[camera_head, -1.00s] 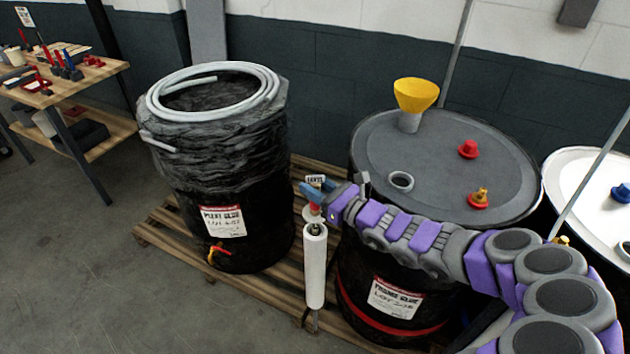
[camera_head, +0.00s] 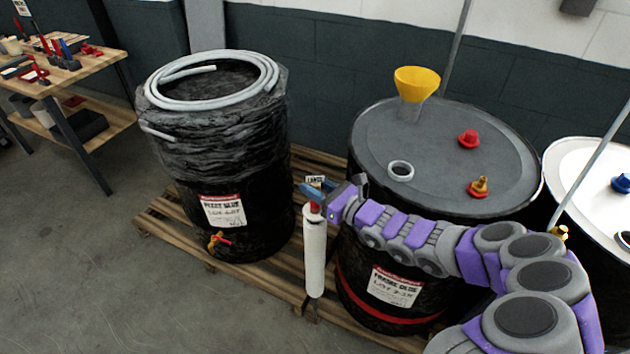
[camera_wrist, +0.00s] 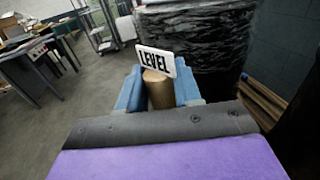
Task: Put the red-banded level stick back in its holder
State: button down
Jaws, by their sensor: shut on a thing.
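My gripper (camera_head: 313,192) is shut on the level stick, at the upper end of a white upright tube (camera_head: 314,255). The stick's red band (camera_head: 315,208) shows just below the blue fingers, right at the tube's top. The stick's lower part is not visible; it looks in line with the tube, but I cannot tell how deep it sits. In the wrist view, the stick's tan round end (camera_wrist: 158,90) is between the blue fingers, and a white tag reading LEVEL (camera_wrist: 154,61) stands just beyond it.
A black drum with a coiled grey hose (camera_head: 160,80) stands left of the tube. A second drum (camera_head: 440,150), with a yellow funnel (camera_head: 415,82) and red caps, is at right under my arm. Both stand on a wooden pallet (camera_head: 165,235). A workbench (camera_head: 100,70) is far left.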

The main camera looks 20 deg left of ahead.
jog(key=shift+f, duration=0.8)
jog(key=c, duration=0.7)
grip_release()
jog(key=p+v, duration=0.4)
jog(key=v, duration=1.3)
jog(key=shift+d, duration=0.2)
